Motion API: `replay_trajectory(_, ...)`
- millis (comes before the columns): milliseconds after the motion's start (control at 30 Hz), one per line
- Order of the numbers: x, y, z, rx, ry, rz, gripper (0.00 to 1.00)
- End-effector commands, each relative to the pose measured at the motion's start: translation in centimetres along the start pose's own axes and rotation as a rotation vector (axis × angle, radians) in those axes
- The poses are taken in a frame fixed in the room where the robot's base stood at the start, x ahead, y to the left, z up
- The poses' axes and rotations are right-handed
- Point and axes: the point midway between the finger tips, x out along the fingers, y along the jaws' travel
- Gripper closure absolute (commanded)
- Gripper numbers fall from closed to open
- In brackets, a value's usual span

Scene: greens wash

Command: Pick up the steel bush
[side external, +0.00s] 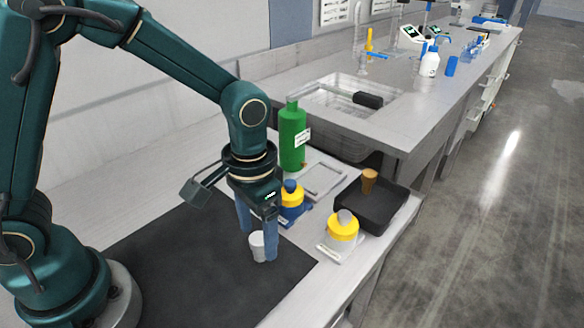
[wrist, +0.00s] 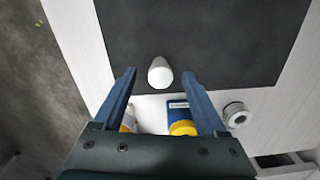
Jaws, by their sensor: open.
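The steel bush, which I take to be the small pale grey cylinder (side external: 257,247), stands upright on the dark mat near its edge. In the wrist view the bush (wrist: 160,73) shows centred between the fingertips, with a gap on each side. My gripper (side external: 258,243) points down with its blue fingers spread, low over the mat at the bush. In the wrist view my gripper (wrist: 159,75) is open and empty. I cannot tell exactly how far down the bush the fingertips reach.
A blue-and-yellow bottle (side external: 291,205) stands close behind the gripper, with a tall green bottle (side external: 292,138) beyond. A white-and-yellow bottle (side external: 342,232) and a black tray (side external: 378,213) are to the right. A round pale ring (wrist: 236,114) lies off the mat. The mat (side external: 170,265) is otherwise clear.

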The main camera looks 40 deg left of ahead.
Motion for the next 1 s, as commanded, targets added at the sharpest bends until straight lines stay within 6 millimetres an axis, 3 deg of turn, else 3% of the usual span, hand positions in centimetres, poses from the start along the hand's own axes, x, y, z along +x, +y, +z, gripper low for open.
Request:
replay_trajectory(233, 2.9, -0.1, 0.1, -0.001, -0.003, 0.0, 0.26)
replay_trajectory(567, 3.4, -0.1, 0.0, -0.001, 0.002, 0.0, 0.26)
replay_trajectory(600, 3.4, -0.1, 0.0, -0.001, 0.002, 0.0, 0.33)
replay_trajectory(767, 3.4, -0.1, 0.0, -0.001, 0.002, 0.0, 0.94)
replay_trajectory(800, 3.4, -0.1, 0.0, -0.001, 0.002, 0.0, 1.0)
replay_trajectory(1000, 3.4, -0.1, 0.0, -0.001, 0.002, 0.0, 1.0)
